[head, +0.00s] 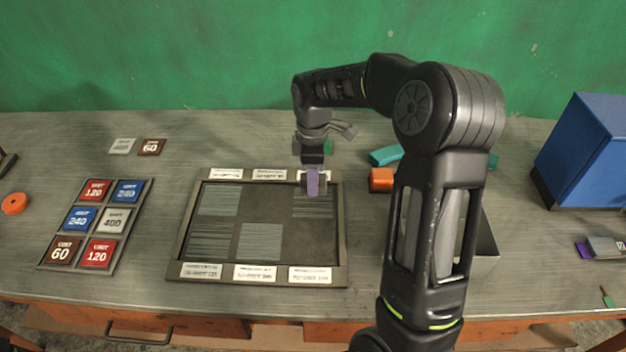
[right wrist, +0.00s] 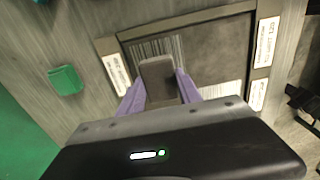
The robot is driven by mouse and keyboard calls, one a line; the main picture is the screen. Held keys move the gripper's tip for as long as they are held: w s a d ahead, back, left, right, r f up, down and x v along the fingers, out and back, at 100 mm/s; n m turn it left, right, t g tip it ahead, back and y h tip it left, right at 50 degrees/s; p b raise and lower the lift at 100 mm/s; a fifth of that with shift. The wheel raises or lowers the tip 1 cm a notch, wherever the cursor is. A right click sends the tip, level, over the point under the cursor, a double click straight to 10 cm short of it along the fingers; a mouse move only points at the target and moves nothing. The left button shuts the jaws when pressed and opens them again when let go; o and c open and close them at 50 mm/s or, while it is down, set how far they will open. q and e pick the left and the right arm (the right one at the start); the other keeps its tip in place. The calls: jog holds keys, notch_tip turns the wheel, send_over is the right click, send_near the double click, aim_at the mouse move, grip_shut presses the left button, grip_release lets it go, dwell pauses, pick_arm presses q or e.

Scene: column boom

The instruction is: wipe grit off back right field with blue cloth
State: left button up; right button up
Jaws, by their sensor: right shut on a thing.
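A dark framed panel (head: 340,230) lies on the bench, with several striped grey fields and white labels. The back right field (head: 313,208) has light stripes; a striped field also shows beside the held block in the right wrist view (right wrist: 169,47). My right gripper (head: 313,184) is over the back edge of that field, pointing down. Its purple fingers (right wrist: 160,88) are shut on a dark grey block (right wrist: 158,76). I cannot tell whether the block touches the panel. I see no clearly blue cloth. My left gripper is not in view.
A tray of grit tiles (head: 103,222) lies left of the panel, with two loose tiles behind it. An orange block (head: 381,179), a teal piece (head: 385,156) and a grey bin (head: 486,250) are at the right, partly behind my arm. A blue box (head: 590,150) stands far right.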

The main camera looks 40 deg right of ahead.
jog(key=shift+r+p, duration=0.85)
jog(key=shift+r, duration=0.95)
